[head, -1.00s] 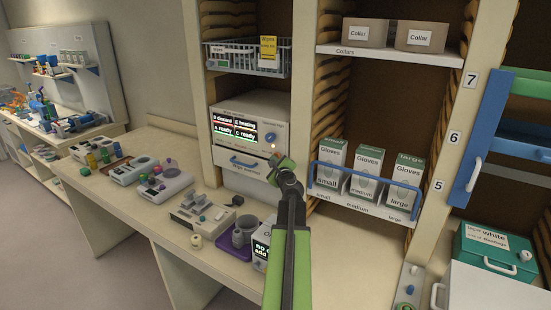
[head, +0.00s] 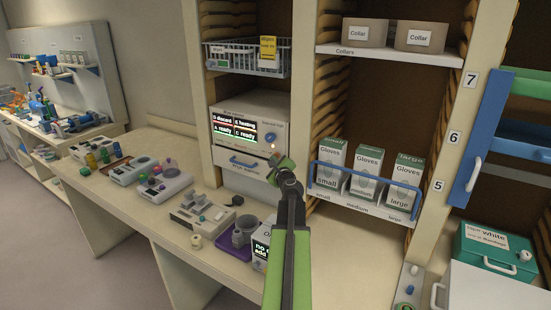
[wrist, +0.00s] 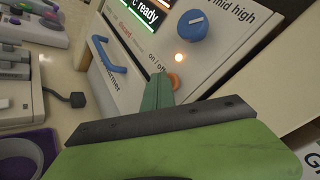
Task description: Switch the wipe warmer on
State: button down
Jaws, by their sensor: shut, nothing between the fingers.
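The wipe warmer (head: 226,108) is a white box in the shelf bay, with a dark screen (head: 235,127) reading discard, heating and ready lines. In the wrist view its sloped front shows a blue knob (wrist: 193,25) marked mid and high, a glowing small lamp (wrist: 179,57) and an orange control (wrist: 176,81) by an "on / off" label. A blue handle (wrist: 108,55) is on its drawer front. My gripper (head: 273,163) is shut and empty, its green tip (wrist: 158,92) close beside the orange control, partly covering it. I cannot tell whether they touch.
A wire basket (head: 245,74) sits above the warmer. Glove boxes (head: 364,170) stand behind a blue rail to the right. Several devices line the counter to the left, with a purple tray (head: 233,250) below the gripper. A shelf post stands close to the right of the warmer.

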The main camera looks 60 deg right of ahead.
jog(key=shift+d, duration=0.45)
jog(key=shift+a, duration=0.35)
dwell(0.4)
jog(key=a, duration=0.6)
dwell(0.4)
